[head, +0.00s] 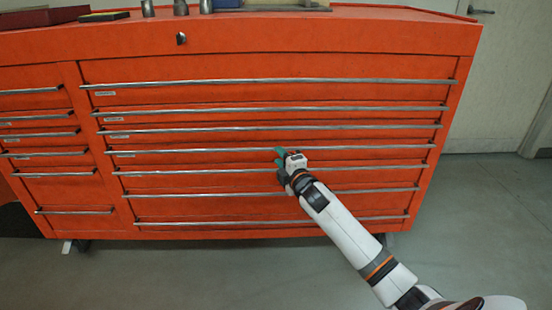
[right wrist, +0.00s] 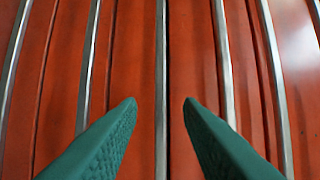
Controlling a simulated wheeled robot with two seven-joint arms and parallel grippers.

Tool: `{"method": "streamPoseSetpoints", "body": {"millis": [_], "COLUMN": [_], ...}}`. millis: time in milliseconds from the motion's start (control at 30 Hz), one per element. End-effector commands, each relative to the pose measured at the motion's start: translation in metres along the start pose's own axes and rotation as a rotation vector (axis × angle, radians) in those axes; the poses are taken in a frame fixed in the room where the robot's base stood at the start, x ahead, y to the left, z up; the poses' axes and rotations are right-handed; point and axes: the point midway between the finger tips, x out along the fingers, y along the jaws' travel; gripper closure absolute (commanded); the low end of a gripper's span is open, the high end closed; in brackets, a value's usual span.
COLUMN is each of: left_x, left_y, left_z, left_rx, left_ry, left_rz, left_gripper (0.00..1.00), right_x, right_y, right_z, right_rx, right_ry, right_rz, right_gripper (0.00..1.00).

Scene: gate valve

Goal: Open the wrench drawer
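The orange tool chest (head: 250,65) has a wide column of several drawers with long metal bar handles, all looking shut. The small labels at their left ends are too small to read, so I cannot tell which is the wrench drawer. My right gripper (head: 279,155), with green fingers, is in front of the middle of the fourth wide handle (head: 200,151) from the top. In the right wrist view the fingers are open, and one bar handle (right wrist: 161,45) runs between the two fingertips. I cannot tell whether they touch it. My left gripper is not in view.
A narrower column of drawers (head: 30,105) is at the left. Metal cylinders (head: 180,8), a dark red box (head: 40,17) and other items stand on the chest top. A pale door (head: 515,80) is at the right. The grey floor (head: 200,275) in front is clear.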

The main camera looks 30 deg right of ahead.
Motion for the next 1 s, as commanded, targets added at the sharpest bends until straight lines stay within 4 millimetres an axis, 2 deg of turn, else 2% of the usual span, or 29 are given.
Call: {"method": "streamPoseSetpoints", "body": {"millis": [100,200,567,600,800,1000], "left_x": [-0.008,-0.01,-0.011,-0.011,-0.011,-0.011], "left_y": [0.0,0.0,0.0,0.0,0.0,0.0], "left_z": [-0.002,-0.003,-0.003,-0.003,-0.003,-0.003], "left_rx": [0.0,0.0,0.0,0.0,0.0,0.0], "left_ry": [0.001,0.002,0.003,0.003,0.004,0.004], "left_rz": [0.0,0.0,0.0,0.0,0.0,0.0], "left_gripper": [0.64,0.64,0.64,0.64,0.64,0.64], "right_x": [0.018,0.027,0.033,0.033,0.033,0.033], "right_y": [0.001,0.001,0.0,0.0,0.0,0.0], "right_z": [-0.001,0.0,0.0,0.0,0.0,0.0], "right_rx": [0.001,0.001,0.0,0.0,0.0,0.0], "right_ry": [0.001,0.0,0.0,0.0,0.0,0.0], "right_rz": [-0.002,-0.001,0.0,0.0,0.0,0.0], "right_gripper": [0.67,0.67,0.67,0.69,1.0,1.0]}}
